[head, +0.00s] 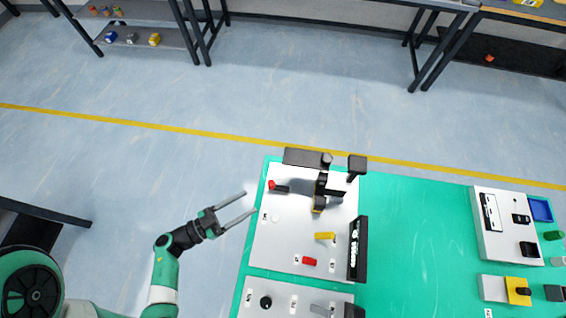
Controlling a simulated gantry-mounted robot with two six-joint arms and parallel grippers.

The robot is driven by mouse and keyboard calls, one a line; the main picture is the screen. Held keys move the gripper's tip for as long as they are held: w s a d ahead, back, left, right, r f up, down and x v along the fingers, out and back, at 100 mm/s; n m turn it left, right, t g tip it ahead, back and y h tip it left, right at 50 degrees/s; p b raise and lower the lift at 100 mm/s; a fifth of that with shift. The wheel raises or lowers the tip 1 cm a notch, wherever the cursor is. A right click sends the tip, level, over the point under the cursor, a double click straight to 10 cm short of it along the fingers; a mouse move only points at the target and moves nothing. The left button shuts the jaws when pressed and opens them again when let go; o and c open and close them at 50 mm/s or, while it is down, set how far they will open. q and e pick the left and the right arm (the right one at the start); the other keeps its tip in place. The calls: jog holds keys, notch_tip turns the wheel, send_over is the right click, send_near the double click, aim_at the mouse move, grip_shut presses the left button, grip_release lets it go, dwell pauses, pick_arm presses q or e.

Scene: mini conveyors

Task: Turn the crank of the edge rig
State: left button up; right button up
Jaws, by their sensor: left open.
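The rig is a light grey panel (285,232) on the near left part of the green table, with several levers and handles. A dark bar (303,157) with a round knob (327,159) at its right end sits at the panel's far edge; it may be the crank. A short black arm with a red knob (271,185) is at the panel's far left corner. I cannot tell for sure which part is the crank. My left gripper (250,201) is open and empty, left of the panel and apart from these parts. My right gripper is not in view.
A black upright block (357,167) stands right of the dark bar. A yellow handle (325,236) and a red handle (309,261) are nearer on the panel. A second panel (285,297) lies nearer.

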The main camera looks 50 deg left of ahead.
aim_at(271, 183)
pick_arm(q)
jog(key=shift+s+a+f+n+y+b, duration=0.15)
jog(key=shift+a+f+n+y+b, duration=0.15)
jog(key=shift+f, duration=0.25)
jog(key=shift+s+a+f+n+y+b, duration=0.2)
jog(key=shift+a+f+y, duration=0.1)
jog(key=shift+a+f, duration=0.15)
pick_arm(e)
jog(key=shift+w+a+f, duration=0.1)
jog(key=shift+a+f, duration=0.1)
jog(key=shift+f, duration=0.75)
pick_arm(q)
jog(key=shift+w, duration=0.15)
jog(key=w+b, duration=0.1)
jog(key=w, duration=0.2)
jog(key=w+d+b, duration=0.1)
jog(key=w, duration=0.3)
jog(key=w+b, duration=0.1)
jog(key=w, duration=0.3)
jog(key=shift+w+d, duration=0.2)
jog(key=shift+d, duration=0.05)
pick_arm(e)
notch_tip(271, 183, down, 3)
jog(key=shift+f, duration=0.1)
pick_arm(q)
grip_shut()
